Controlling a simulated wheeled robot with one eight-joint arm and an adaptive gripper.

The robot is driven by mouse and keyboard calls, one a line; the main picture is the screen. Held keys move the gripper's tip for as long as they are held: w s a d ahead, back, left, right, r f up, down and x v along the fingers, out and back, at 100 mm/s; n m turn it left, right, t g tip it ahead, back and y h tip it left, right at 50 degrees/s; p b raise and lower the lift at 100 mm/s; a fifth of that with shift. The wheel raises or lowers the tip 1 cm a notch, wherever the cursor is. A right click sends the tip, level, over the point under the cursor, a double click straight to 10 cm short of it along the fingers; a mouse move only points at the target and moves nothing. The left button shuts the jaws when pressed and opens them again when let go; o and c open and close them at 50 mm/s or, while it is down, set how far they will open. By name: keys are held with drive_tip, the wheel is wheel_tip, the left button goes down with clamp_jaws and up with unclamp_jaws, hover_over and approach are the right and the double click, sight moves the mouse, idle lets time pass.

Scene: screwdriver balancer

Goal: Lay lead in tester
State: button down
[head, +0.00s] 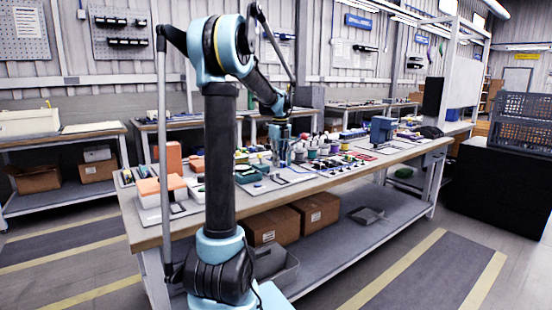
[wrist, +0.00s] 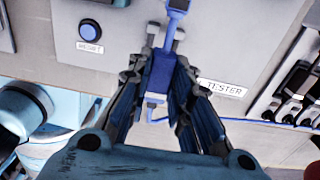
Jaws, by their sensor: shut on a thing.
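In the wrist view my gripper (wrist: 163,68) is shut on the lead (wrist: 160,75), a blue piece between its two dark fingers. The lead's narrow blue upper part runs toward the top edge, and a thin blue loop shows below its body. The tester (wrist: 270,40) is a grey panel behind the fingers, with a white TESTER label to the right of the lead. Small grey posts stand beside the lead near the fingertips. I cannot tell whether the lead touches the panel. In the head view my gripper (head: 281,150) is low over the workbench, and the lead cannot be made out.
A round blue button (wrist: 90,30) with a label sits on the panel to the left. Black-handled tools (wrist: 295,88) stand in a rack at right. In the head view the workbench (head: 345,175) is crowded with small parts, and a blue-grey box (head: 383,130) stands farther right.

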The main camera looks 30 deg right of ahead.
sight(280, 181)
drive_tip(key=shift+f, duration=2.75)
drive_tip(key=shift+s+f, duration=0.1)
drive_tip(key=shift+f, duration=0.45)
drive_tip(key=c, duration=1.4)
unclamp_jaws()
drive_tip(key=shift+o, duration=0.2)
drive_tip(key=shift+r, duration=0.1)
wheel_tip(280, 181, up, 12)
drive_tip(key=shift+d+f, duration=0.1)
